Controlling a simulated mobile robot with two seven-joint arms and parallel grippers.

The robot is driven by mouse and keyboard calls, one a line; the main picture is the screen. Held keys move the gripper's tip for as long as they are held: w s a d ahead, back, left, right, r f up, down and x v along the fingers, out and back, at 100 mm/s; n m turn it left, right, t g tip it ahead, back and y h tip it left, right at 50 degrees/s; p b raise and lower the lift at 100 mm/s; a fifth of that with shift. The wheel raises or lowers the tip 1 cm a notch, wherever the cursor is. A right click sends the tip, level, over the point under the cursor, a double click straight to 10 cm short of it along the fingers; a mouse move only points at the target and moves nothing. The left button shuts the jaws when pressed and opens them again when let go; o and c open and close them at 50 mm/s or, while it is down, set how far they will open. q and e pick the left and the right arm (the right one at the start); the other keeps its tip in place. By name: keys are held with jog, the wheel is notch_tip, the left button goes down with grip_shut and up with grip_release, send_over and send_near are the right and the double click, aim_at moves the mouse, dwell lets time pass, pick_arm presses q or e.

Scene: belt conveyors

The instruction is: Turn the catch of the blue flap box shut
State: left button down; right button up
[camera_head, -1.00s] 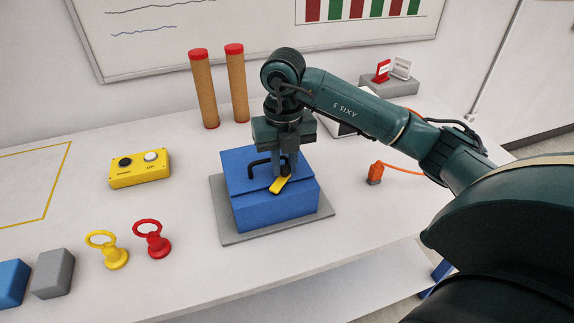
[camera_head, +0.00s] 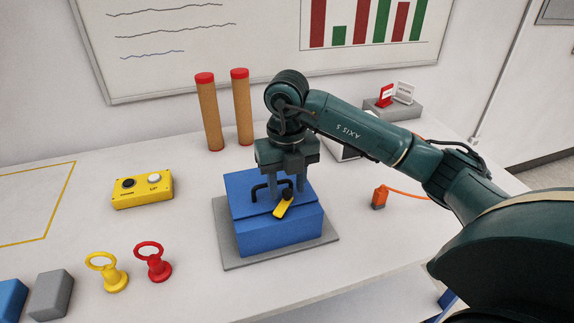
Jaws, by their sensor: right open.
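The blue flap box (camera_head: 278,236) stands on a grey plate (camera_head: 232,262) on the white table. Its flap lies down on top, with a black handle (camera_head: 262,187). The yellow catch (camera_head: 284,208) sits at the front edge of the flap and points slantwise toward the lower left. My right gripper (camera_head: 286,192) is open, pointing down over the top of the box by the handle and the catch. I cannot tell whether its fingers touch either one. My left gripper is not in view.
A yellow button box (camera_head: 142,193), a yellow ring knob (camera_head: 107,272) and a red ring knob (camera_head: 153,262) stand left of the box. Two brown tubes with red caps (camera_head: 208,112) stand behind. An orange plug (camera_head: 380,197) with a cable lies at right.

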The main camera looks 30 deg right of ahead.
aim_at(287, 190)
notch_tip(287, 190, up, 13)
jog(key=p, duration=0.1)
jog(key=shift+p, duration=0.3)
jog(key=shift+f, duration=0.15)
